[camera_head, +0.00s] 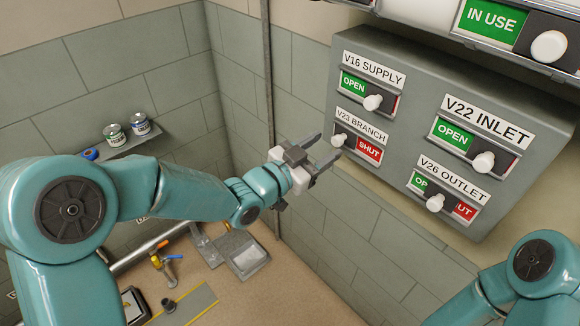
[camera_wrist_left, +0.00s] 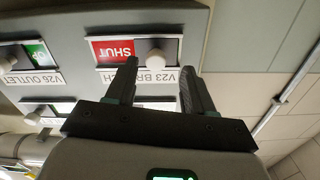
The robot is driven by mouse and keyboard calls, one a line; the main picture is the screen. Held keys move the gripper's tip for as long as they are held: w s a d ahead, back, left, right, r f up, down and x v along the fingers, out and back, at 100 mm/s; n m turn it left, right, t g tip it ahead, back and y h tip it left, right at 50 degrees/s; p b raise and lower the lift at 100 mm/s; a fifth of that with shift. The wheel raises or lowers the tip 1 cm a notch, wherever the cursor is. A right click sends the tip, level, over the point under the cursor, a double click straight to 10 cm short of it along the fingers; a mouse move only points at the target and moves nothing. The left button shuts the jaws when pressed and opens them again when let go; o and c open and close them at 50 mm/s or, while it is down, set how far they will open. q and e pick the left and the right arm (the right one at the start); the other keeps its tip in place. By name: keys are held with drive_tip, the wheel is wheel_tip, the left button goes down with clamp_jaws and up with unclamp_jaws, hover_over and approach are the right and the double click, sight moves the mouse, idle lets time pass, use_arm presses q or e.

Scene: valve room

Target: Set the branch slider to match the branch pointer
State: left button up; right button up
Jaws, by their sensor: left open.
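The V23 BRANCH slider is on the grey panel. Its white knob (camera_head: 338,141) is at the left end of its slot, with red SHUT (camera_head: 368,150) showing to its right. My left gripper (camera_head: 328,147) is open, its fingertips close to this knob. In the left wrist view, which is upside down, the knob (camera_wrist_left: 155,58) appears between the two open fingers (camera_wrist_left: 160,68); I cannot tell whether they touch it. My right arm (camera_head: 525,268) shows at lower right, its gripper out of view. I cannot pick out the branch pointer for certain.
The V16 SUPPLY knob (camera_head: 373,102) is just above, with V22 INLET (camera_head: 483,162) and V26 OUTLET (camera_head: 435,203) knobs to the right. An IN USE sign (camera_head: 492,18) is on top.

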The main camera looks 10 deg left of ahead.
use_arm(q)
drive_tip(key=b+v, duration=0.2)
drive_tip(key=v, duration=1.2)
drive_tip(key=shift+b, duration=0.3)
drive_tip(key=shift+s, duration=0.1)
wheel_tip(320, 180, down, 29)
drive_tip(key=s+d+n+g+y, duration=0.2)
drive_tip(key=s+n+g+y, duration=0.15)
drive_tip(key=n+g, duration=0.25)
drive_tip(key=s+a+f+n+g+y, duration=0.1)
drive_tip(key=s+f+n+g+y, duration=0.2)
drive_tip(key=s+f+n+g, duration=0.2)
drive_tip(key=s+f+g, duration=0.3)
drive_tip(key=s+f, duration=0.4)
drive_tip(key=s, duration=0.2)
drive_tip(key=shift+s+f, duration=0.2)
drive_tip(key=shift+f, duration=0.1)
